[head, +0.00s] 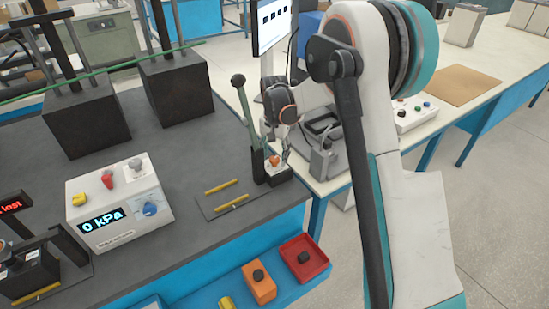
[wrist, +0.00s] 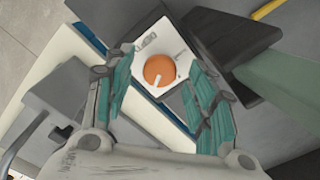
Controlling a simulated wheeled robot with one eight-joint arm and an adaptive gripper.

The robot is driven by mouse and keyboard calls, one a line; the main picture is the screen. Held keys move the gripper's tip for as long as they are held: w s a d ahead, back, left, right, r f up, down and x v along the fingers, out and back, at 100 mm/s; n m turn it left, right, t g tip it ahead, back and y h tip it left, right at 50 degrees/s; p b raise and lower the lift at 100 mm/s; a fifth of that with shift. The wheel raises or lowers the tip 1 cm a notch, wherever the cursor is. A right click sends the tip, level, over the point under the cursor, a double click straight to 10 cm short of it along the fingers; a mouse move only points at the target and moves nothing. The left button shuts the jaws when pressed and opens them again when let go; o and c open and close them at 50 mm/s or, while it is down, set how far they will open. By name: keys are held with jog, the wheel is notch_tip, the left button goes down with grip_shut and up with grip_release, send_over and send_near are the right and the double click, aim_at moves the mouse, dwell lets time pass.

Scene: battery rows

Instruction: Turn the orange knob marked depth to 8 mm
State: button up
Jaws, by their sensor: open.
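The orange knob (wrist: 159,70) sits on a small white plate (wrist: 149,36) and lies between my fingers in the wrist view. A pale pointer mark shows on its lower left side. The scale around it is too small to read. My gripper (wrist: 160,95) is open, with one teal-padded finger on each side of the knob and no clear contact. In the head view the knob (head: 274,160) is a small orange spot at the foot of the dark lever device (head: 256,150). My gripper (head: 281,143) is just above it, partly hiding it.
The lever's dark green handle (wrist: 290,75) stands close to the right finger in the wrist view. A plate with two yellow bars (head: 222,185) lies left of the device. A pressure box (head: 118,205) reads 0 kPa. Orange (head: 259,283) and red (head: 304,258) boxes sit in front.

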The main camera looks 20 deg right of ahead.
jog(key=shift+f, duration=0.25)
jog(key=c, duration=1.1)
jog(key=shift+n, duration=0.4)
jog(key=n, duration=1.1)
